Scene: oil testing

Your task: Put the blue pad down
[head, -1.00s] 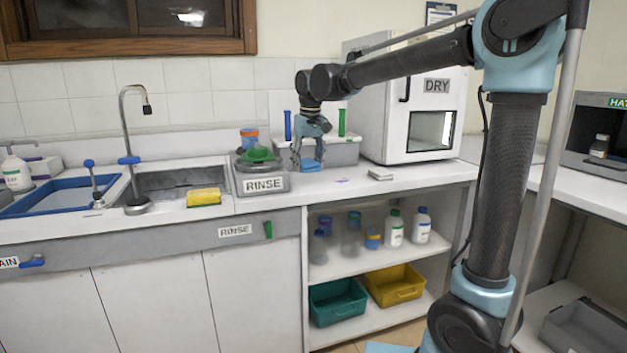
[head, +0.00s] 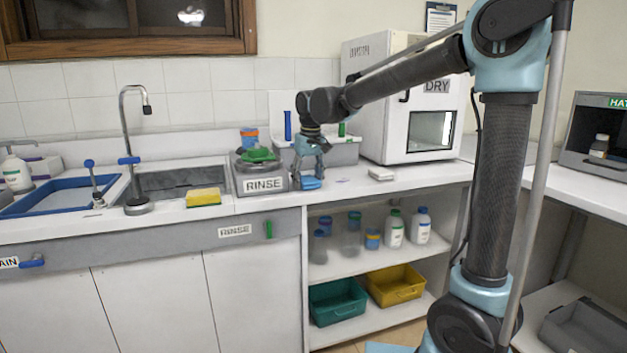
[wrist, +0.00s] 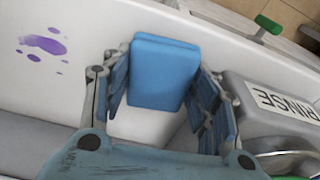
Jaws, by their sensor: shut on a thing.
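The blue pad (wrist: 161,73) is between the fingers of my gripper (wrist: 163,98) in the wrist view. My gripper is shut on it. In the head view the blue pad (head: 311,183) shows under my gripper (head: 311,174), low over the white counter (head: 350,195), just right of the RINSE box (head: 262,185). I cannot tell whether the pad touches the counter. A purple stain (wrist: 45,43) lies on the counter to the left of the pad in the wrist view, apart from it.
The RINSE box is close beside my gripper, also in the wrist view (wrist: 270,95). A white block (head: 381,174) lies to the right. The white DRY cabinet (head: 390,125) stands at the back right.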

